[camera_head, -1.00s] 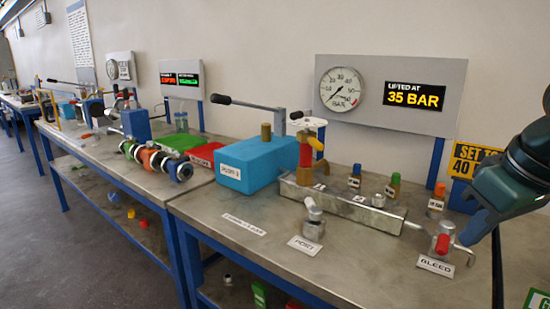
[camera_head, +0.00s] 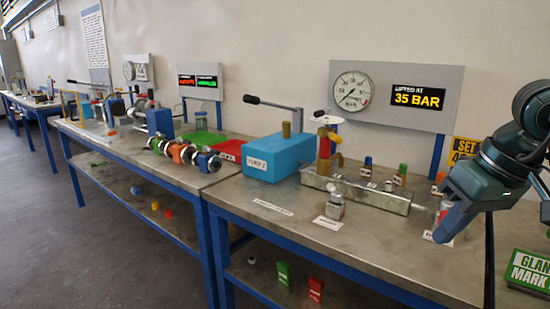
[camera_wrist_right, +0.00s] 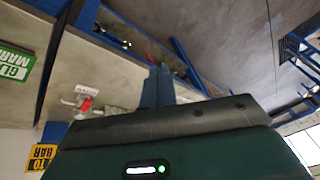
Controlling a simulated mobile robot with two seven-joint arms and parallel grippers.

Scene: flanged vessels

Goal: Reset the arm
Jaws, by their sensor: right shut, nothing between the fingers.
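My right arm comes in from the right in the head view, and its dark teal gripper (camera_head: 441,236) points down and left. The fingers are closed together with nothing between them. The gripper hangs in front of the bleed valve (camera_head: 445,208) at the right end of the bench and hides most of it; I cannot tell the gap between them. In the right wrist view the blue fingers (camera_wrist_right: 157,88) are together, and the bleed valve with its red part (camera_wrist_right: 86,104) is off to their left. My left gripper is not in view.
The bench (camera_head: 310,252) carries a blue pump box (camera_head: 278,158), a metal manifold block (camera_head: 370,194) and a small metal valve (camera_head: 335,207). A gauge panel (camera_head: 396,94) reads 35 BAR. A green sign (camera_head: 530,270) stands at lower right. Floor at left is clear.

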